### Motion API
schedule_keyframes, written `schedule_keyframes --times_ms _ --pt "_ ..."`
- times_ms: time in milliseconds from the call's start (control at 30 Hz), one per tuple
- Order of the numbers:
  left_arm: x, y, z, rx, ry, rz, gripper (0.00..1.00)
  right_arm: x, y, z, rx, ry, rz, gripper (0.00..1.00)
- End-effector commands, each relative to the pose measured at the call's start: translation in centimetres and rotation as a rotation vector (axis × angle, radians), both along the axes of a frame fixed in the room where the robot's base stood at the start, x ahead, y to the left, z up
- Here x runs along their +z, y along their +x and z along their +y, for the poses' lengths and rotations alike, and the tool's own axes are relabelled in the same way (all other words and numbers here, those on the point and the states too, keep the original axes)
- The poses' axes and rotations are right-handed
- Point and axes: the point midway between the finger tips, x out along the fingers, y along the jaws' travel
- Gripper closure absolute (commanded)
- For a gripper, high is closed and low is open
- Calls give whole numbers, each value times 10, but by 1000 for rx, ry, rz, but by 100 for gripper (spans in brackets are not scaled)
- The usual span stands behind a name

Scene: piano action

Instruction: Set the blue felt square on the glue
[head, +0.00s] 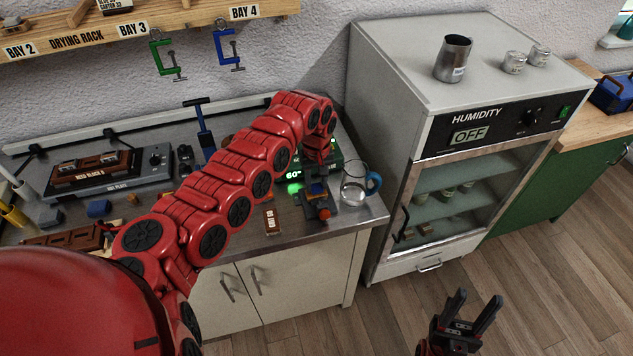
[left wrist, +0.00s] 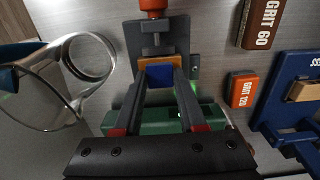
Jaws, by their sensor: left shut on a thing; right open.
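My left gripper (head: 318,184) reaches down over a small dark vise (head: 319,206) with an orange knob near the bench's front edge. In the left wrist view, my left gripper (left wrist: 160,80) is shut on the blue felt square (left wrist: 160,76), held between its fingertips. An orange-tan wooden piece (left wrist: 146,63) sits at the dark vise (left wrist: 150,35), right beside the felt. I cannot tell whether felt and wood touch. The glue cannot be made out. My right gripper (head: 471,312) is open and empty, low over the floor, away from the bench.
A glass jug (head: 355,187) with a blue handle stands close right of the vise. A green unit (head: 334,162) with a lit display is behind. A GRIT block (head: 271,219) lies to the left. The humidity cabinet (head: 400,140) stands to the right.

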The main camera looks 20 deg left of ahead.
Motion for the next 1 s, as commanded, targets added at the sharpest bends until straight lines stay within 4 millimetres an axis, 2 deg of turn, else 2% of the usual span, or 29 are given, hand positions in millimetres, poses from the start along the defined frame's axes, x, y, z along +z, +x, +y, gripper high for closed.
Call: schedule_keyframes --times_ms 600,633,700,800,1000 --pt "-8 0 0 0 0 0 100 -3 0 0 0 0 0 50" --pt "-7 0 0 0 0 0 54 -3 0 0 0 0 0 50" --pt "-7 0 0 0 0 0 42 -3 0 0 0 0 0 50" --pt "-7 0 0 0 0 0 25 -3 0 0 0 0 0 50" --pt "-7 0 0 0 0 0 25 -3 0 0 0 0 0 50"
